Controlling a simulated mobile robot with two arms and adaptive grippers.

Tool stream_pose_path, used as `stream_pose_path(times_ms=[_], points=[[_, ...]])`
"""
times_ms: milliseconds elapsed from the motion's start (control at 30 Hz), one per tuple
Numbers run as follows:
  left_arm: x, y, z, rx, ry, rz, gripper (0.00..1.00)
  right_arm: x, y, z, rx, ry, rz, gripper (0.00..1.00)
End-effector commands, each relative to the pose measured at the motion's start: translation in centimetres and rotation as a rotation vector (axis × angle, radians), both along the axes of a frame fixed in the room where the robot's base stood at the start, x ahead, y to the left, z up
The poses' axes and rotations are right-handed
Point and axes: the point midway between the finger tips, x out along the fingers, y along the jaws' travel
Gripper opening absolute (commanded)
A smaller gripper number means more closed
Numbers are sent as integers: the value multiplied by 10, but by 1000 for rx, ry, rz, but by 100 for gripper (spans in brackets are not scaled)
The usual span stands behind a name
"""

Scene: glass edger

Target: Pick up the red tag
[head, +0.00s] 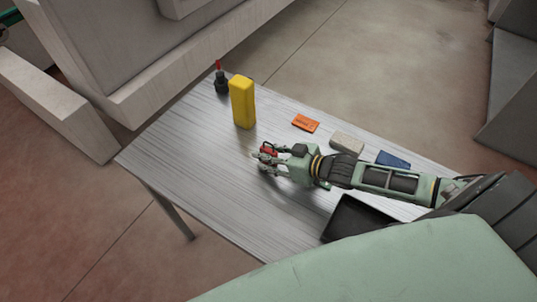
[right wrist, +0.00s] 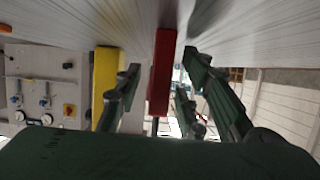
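The red tag (head: 268,150) is on the grey table, mostly covered by my right gripper (head: 262,159) in the head view. In the right wrist view, the red tag (right wrist: 162,72) appears as an upright red slab meeting the table surface. The fingers of my right gripper (right wrist: 160,85) stand on both sides of it, with visible gaps, so the gripper looks open around the tag. My left gripper is not in view.
On the table (head: 190,170), a yellow block (head: 242,102) stands beyond the gripper, near a dark red-topped bottle (head: 221,82). An orange card (head: 305,123), a beige block (head: 346,142), a blue item (head: 393,160) and a black tray (head: 345,221) lie rightward. The table's left part is clear.

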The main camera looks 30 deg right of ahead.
Motion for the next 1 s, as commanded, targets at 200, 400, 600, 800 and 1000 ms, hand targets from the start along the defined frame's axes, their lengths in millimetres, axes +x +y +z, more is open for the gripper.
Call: stream_pose_path(times_ms=[200,400,600,800,1000], points=[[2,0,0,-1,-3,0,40,1,1,-1,0,0,0,36],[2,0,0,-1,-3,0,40,1,0,-1,0,0,0,21],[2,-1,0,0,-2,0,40,1,0,-1,0,0,0,4],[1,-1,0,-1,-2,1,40,1,0,-1,0,0,0,0],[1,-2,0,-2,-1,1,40,1,0,0,0,0,0,0]])
